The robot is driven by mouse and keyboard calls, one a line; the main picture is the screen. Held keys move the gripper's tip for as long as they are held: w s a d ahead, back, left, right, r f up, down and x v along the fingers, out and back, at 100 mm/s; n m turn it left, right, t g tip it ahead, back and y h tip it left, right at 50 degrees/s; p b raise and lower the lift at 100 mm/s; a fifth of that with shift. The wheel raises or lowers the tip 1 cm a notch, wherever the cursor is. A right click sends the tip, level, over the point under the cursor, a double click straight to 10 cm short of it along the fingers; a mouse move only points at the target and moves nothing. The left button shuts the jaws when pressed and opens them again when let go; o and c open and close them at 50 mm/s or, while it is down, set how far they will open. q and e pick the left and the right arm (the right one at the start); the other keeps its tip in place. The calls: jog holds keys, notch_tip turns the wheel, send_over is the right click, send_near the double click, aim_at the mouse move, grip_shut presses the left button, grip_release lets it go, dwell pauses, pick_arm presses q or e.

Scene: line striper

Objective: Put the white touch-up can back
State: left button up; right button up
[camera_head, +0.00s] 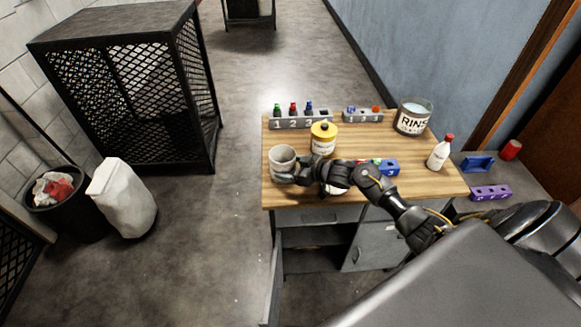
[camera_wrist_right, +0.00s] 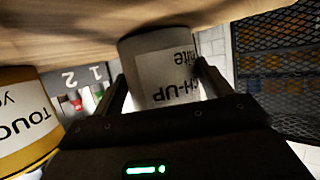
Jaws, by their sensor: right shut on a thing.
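The white touch-up can (camera_head: 282,158) is at the left edge of the wooden table top, upright. In the right wrist view the same can (camera_wrist_right: 160,62) appears upside down, with its "TOUCH-UP white" label partly readable. My right gripper (camera_head: 291,176) is shut on this can, with one finger on each side of it. The gripper also shows in the right wrist view (camera_wrist_right: 163,85). The can's base is at or very near the table top; I cannot tell if it touches. My left gripper is not in view.
A yellow touch-up can (camera_head: 323,139) stands right of the white can. Behind are a numbered rack (camera_head: 301,121) with small bottles and another grey rack (camera_head: 363,116). A RINSE can (camera_head: 413,117), white bottle (camera_head: 438,154) and blue block (camera_head: 388,168) are further right.

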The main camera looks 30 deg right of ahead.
jog(key=shift+f, duration=0.1)
jog(key=o, duration=1.3)
jog(key=shift+c, duration=0.2)
jog(key=b+v, duration=0.1)
jog(key=v, duration=1)
jog(key=shift+s+d, duration=0.1)
jog(key=shift+s+d+r, duration=0.15)
jog(key=shift+s+r, duration=0.15)
jog(key=shift+s, duration=0.05)
